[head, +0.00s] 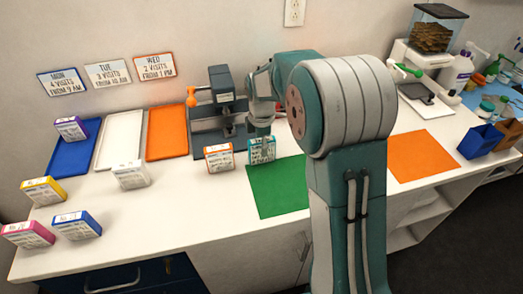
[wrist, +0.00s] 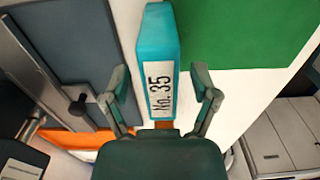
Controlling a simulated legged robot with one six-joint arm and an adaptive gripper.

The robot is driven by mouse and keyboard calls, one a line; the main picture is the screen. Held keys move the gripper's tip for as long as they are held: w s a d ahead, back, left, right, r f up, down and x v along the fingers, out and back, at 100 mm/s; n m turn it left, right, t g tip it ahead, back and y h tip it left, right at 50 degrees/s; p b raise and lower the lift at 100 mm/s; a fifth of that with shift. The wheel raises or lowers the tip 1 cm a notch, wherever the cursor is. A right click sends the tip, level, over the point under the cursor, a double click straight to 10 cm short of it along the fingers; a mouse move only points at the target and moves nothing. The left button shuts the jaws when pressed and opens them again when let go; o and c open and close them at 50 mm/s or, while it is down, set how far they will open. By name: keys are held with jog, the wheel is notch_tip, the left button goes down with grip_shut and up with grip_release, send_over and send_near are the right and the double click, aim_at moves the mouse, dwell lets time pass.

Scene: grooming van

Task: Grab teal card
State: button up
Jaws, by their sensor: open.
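The teal card (head: 262,150) is a small teal-edged box with a white printed face, standing upright on the counter beside the green mat. My gripper (wrist: 161,92) is open, with one finger on each side of the card's near end. In the head view my gripper (head: 260,135) is directly above and behind the card, partly hidden.
An orange-edged card (head: 219,158) stands close to the left. A grey press with an orange knob (head: 216,100) stands behind. The green mat (head: 277,188) lies bare to the right. Blue (head: 73,150), white (head: 119,141) and orange (head: 167,133) trays lie at the left, with several other cards around them.

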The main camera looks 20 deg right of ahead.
jog(key=shift+f, duration=0.75)
grip_shut()
jog(key=shift+r, duration=0.55)
notch_tip(320, 180, up, 2)
jog(key=shift+r, duration=0.2)
jog(key=s+a+r, duration=0.9)
jog(key=s, duration=0.1)
jog(key=shift+a+r, duration=0.2)
jog(key=shift+a, duration=0.15)
